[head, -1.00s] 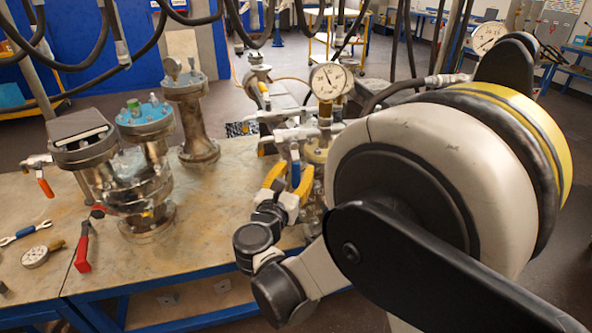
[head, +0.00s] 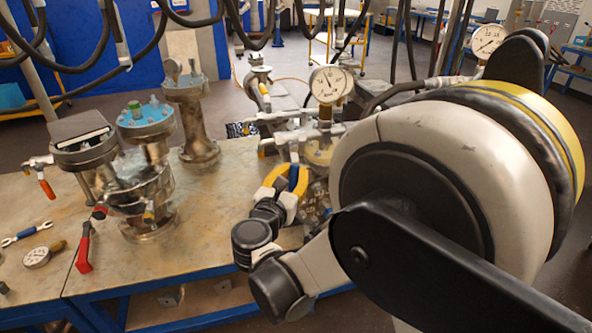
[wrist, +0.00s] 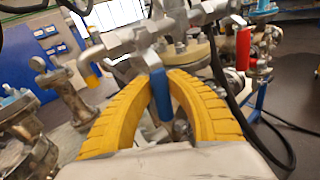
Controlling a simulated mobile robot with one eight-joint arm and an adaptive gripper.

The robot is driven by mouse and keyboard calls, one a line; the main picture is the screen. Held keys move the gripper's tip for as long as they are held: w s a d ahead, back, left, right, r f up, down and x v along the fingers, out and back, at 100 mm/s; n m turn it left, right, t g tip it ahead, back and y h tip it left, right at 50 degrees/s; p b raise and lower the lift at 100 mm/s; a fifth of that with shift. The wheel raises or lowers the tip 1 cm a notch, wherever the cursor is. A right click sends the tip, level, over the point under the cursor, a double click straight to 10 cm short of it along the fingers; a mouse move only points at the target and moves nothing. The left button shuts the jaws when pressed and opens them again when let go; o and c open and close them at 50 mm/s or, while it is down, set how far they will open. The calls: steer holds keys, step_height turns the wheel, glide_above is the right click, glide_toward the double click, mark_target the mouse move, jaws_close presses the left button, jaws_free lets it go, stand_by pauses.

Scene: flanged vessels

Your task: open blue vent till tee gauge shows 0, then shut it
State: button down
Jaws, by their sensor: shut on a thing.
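The blue vent handle (wrist: 160,95) hangs down from a silver valve on the pipework in the wrist view. The yellow fingers of my gripper (wrist: 160,78) are closed on it from both sides. In the head view my gripper (head: 289,174) is at the pipework, and a bit of the blue handle (head: 294,177) shows between the fingers. The dial gauge (head: 331,84) stands upright on the pipework above my gripper. Its needle is too small to read surely.
A red handle (wrist: 243,48) hangs to the right of the blue one, and a yellow-tipped lever (wrist: 92,80) to the left. A second gauge (head: 488,39) is at the back right. Flanged vessels (head: 138,190) stand on the bench at left, near a red-handled tool (head: 84,248).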

steer(key=s+a+r+m+g+y+p, duration=0.1)
steer(key=a+r+m+g+y+p, duration=0.4)
steer(key=m+y+p, duration=0.3)
steer(key=shift+s+r+m+g+p, duration=0.25)
steer(key=shift+r+m+g+p, duration=0.25)
steer(key=shift+m+p, duration=0.7)
steer(key=shift+a+r+y, duration=0.1)
steer(key=shift+a+y, duration=0.05)
steer(key=shift+y, duration=0.15)
steer(key=c, duration=1.3)
jaws_free()
steer(key=shift+s, duration=0.1)
steer(key=v, duration=1.1)
steer(key=shift+s+r, duration=0.15)
steer(key=shift+s, duration=0.2)
